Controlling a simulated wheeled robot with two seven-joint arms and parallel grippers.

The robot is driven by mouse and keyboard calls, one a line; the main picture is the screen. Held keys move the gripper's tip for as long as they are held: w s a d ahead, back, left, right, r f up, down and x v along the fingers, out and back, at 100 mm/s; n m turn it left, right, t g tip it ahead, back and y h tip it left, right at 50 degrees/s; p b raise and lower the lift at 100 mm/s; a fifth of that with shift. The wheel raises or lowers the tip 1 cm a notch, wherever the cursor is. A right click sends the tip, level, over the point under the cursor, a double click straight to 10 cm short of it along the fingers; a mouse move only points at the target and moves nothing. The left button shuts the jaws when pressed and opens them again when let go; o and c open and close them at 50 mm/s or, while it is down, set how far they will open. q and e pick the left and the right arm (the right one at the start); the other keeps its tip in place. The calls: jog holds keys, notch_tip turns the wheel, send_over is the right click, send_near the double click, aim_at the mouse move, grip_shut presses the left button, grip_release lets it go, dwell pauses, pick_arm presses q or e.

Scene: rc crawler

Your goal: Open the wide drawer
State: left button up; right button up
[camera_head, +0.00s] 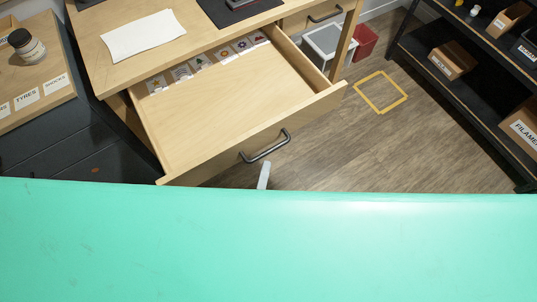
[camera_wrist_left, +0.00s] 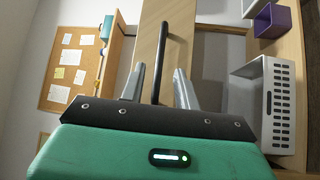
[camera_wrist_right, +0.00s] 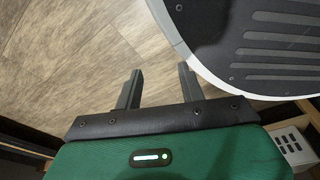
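The wide drawer (camera_head: 225,105) is pulled well out from under the wooden desk in the head view. Its dark bar handle (camera_head: 265,147) is on the front panel. In the left wrist view the handle (camera_wrist_left: 162,55) runs between the two spread fingers of my left gripper (camera_wrist_left: 159,70), with visible room on both sides. In the head view only a pale finger of my left gripper (camera_head: 263,176) shows, just below the handle; the rest is hidden behind my teal arm. My right gripper (camera_wrist_right: 161,73) is open and empty over the floor in the right wrist view.
The desk top (camera_head: 110,65) holds a white sheet (camera_head: 143,35). Labelled cards (camera_head: 205,62) lie at the drawer's back. A red bin (camera_head: 364,42) stands beside the desk. Dark shelves (camera_head: 470,85) stand at right. Floor with a yellow square outline (camera_head: 380,91) is clear between.

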pick_arm(q)
jog(key=r+v, duration=0.1)
jog(key=v, duration=0.6)
jog(key=shift+s+f+b, duration=0.2)
jog(key=shift+f+b, duration=0.25)
jog(key=shift+f, duration=0.1)
pick_arm(e)
jog(key=w+r, duration=0.1)
jog(key=w+a+r, duration=0.1)
jog(key=shift+w+r, duration=0.2)
jog(key=shift+w, duration=0.15)
